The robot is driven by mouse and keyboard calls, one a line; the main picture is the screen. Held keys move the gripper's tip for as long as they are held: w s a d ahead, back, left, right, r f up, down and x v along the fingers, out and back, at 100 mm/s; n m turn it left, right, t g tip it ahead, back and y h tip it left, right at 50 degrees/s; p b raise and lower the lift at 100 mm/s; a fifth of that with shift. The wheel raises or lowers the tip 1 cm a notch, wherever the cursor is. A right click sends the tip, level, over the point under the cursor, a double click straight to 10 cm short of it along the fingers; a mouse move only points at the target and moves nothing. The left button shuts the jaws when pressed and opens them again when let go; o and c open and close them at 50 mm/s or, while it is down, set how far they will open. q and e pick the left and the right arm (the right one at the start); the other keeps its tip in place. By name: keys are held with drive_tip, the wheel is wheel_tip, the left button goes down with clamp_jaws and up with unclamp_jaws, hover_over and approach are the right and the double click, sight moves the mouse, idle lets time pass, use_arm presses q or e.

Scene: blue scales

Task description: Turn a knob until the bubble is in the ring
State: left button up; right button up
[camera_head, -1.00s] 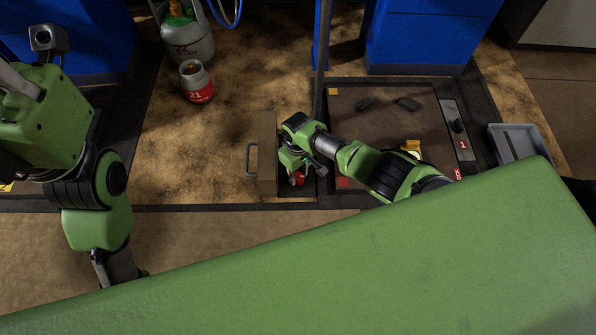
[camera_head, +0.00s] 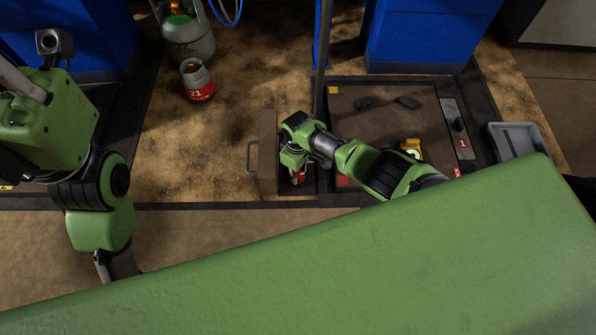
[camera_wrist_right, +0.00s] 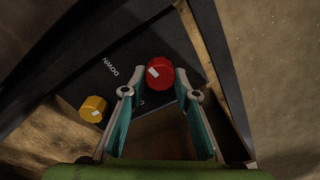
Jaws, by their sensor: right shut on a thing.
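A red knob (camera_wrist_right: 160,76) with a small white mark stands on a dark panel (camera_wrist_right: 160,45) lettered DOWN in the right wrist view. My right gripper (camera_wrist_right: 160,73) is shut on this knob, one fingertip on each side. A yellow knob (camera_wrist_right: 93,108) is on the same panel to the left, apart from the fingers. In the head view my right gripper (camera_head: 294,176) points down beside an open drawer-like front, with a bit of red under it. I cannot make out a bubble or ring; a small yellow object (camera_head: 411,148) is partly hidden by my right arm.
A brown panel with a handle (camera_head: 268,150) stands just left of my right gripper. A brown plate (camera_head: 380,120) with small dark items lies right of it. A grey tray (camera_head: 515,140) is farther right. Gas bottles (camera_head: 197,82) stand back left.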

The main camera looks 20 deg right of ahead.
sight(298, 174)
drive_tip(key=o, duration=1.1)
wheel_tip(298, 174, up, 12)
drive_tip(key=shift+a, duration=0.1)
idle(0.4)
